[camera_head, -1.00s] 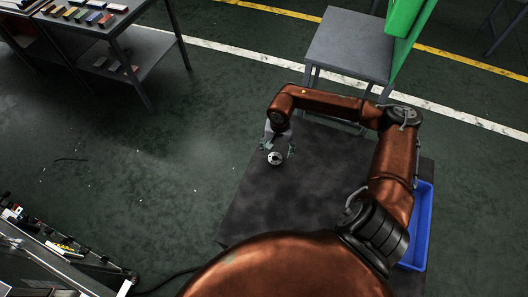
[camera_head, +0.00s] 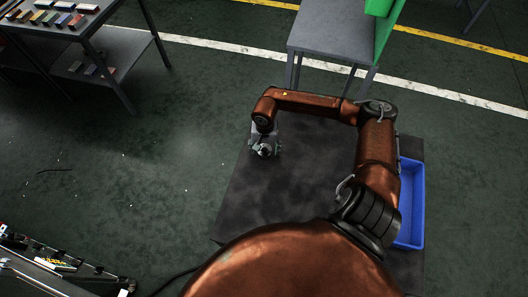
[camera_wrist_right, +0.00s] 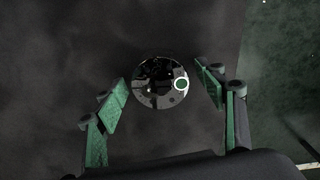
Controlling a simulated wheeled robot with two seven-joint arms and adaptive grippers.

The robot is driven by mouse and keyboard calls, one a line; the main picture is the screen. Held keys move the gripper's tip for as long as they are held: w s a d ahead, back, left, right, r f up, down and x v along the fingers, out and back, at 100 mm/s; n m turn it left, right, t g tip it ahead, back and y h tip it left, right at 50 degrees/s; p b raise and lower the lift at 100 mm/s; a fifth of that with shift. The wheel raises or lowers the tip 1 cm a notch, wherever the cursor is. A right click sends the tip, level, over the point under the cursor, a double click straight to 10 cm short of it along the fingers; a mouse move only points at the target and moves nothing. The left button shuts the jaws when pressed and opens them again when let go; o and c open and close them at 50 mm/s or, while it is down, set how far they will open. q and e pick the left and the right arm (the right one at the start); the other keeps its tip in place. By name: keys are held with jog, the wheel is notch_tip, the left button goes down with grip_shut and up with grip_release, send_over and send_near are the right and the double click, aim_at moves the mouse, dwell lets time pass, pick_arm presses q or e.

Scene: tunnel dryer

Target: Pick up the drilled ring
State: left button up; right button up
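The drilled ring (camera_wrist_right: 146,98) is a shiny round metal piece with holes in its face. It lies on the dark table top, near its left edge. It also shows small and partly covered under my right gripper in the head view (camera_head: 265,152). My right gripper (camera_wrist_right: 163,95) is open above the ring, one green-padded finger on each side. Gaps show between the ring and both fingers in the right wrist view. In the head view my right gripper (camera_head: 264,148) points down at the ring. My left gripper is not in view.
The dark table (camera_head: 290,190) is mostly bare. A blue bin (camera_head: 412,205) stands at its right side, beside my right arm. A grey table (camera_head: 340,30) with a green object stands behind. A shelf table with coloured blocks (camera_head: 60,20) stands far left.

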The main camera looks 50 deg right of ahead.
grip_shut()
dwell(0.6)
